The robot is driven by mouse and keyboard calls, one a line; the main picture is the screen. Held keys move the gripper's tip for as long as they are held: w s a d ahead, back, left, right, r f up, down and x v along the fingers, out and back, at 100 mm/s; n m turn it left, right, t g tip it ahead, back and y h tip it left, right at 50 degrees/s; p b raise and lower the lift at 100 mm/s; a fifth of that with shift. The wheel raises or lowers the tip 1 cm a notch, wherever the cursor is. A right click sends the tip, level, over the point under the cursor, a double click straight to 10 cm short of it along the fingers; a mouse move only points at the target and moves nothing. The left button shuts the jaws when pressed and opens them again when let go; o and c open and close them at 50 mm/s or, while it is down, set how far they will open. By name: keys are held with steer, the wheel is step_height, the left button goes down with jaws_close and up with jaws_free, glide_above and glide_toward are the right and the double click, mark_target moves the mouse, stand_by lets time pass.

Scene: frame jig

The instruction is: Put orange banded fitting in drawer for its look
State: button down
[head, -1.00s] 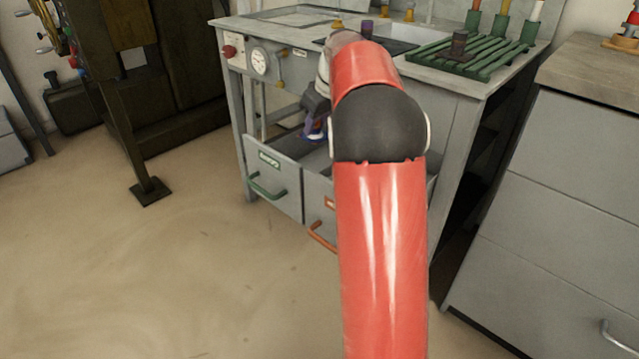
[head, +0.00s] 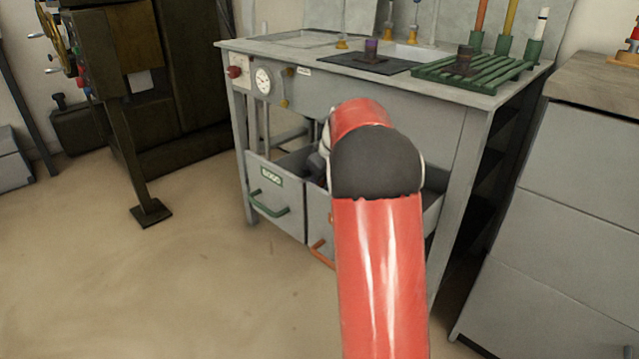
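The workbench holds two drawers side by side. The left drawer (head: 278,203) has a green handle and a green label, and it stands open. The right drawer (head: 317,218) has an orange handle and is largely hidden behind my red arm. A dark grey part of my gripper (head: 316,166) shows low over the open drawers, beside the arm. Its fingertips are hidden, so I cannot see whether it holds anything. I cannot make out an orange band on any fitting. A dark fitting with a purple band (head: 371,50) stands on the black mat (head: 340,58).
A green slatted rack (head: 435,74) with a dark brownish piece (head: 464,61) on it is on the bench top. A gauge (head: 263,80) and red knob (head: 235,72) are on the bench front. A grey cabinet (head: 560,200) stands right. The floor (head: 200,280) at left is clear.

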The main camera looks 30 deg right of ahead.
steer(key=shift+f, duration=0.1)
steer(key=c, duration=1.2)
jaws_free()
steer(key=shift+o, duration=0.2)
steer(key=shift+s+r, duration=0.1)
steer(key=shift+r, duration=0.35)
steer(key=p+v, duration=0.2)
steer(key=v, duration=0.9)
steer(key=shift+r, duration=0.2)
steer(key=shift+s, duration=0.15)
